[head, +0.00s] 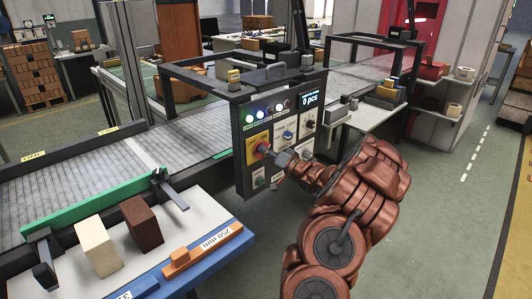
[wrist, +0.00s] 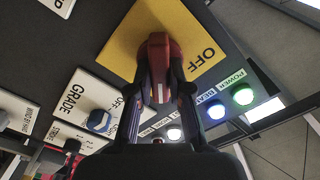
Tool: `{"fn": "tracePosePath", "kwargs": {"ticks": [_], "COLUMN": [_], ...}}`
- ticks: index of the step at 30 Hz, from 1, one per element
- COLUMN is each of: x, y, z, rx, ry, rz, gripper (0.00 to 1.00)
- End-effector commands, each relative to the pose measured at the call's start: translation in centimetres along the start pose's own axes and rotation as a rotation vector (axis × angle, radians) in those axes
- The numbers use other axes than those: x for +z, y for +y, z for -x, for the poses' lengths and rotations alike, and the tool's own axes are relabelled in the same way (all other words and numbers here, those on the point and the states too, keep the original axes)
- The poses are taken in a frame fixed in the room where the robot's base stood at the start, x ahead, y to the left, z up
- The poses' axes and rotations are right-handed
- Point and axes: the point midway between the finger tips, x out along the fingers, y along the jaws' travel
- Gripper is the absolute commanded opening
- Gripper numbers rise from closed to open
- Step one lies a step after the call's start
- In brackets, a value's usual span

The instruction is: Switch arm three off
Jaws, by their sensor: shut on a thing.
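A dark control panel (head: 287,106) stands beside the conveyor. A red switch handle (head: 262,147) sits on a yellow plate (head: 251,139) at its left side. In the wrist view the red handle (wrist: 158,58) runs up and down the picture on the yellow plate (wrist: 183,22), with the word OFF to its right. My gripper (head: 271,153) is at the panel. In the wrist view its two dark fingers (wrist: 161,98) are shut on the red handle, one on each side. No label naming arm three is readable.
A blue knob (wrist: 98,121) marked GRADE is close left of my gripper. Lit blue (wrist: 215,109) and green (wrist: 242,94) lamps are on its right. A display (head: 310,99) reads 0 pcs. A table (head: 186,222) with a cream brick (head: 97,246) and a brown brick (head: 142,223) stands at front left.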

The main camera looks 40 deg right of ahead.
Motion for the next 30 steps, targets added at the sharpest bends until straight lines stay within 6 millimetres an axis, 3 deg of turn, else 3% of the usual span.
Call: {"fn": "tracePosePath", "kwargs": {"ticks": [11,30], "x": [0.27,0.46], "y": [0.28,0.24], "z": [-0.02,-0.05], "rx": [-0.001,-0.001], "ry": [-0.004,-0.003], "rz": [0.137,0.729], "gripper": [0.00,0.00]}}
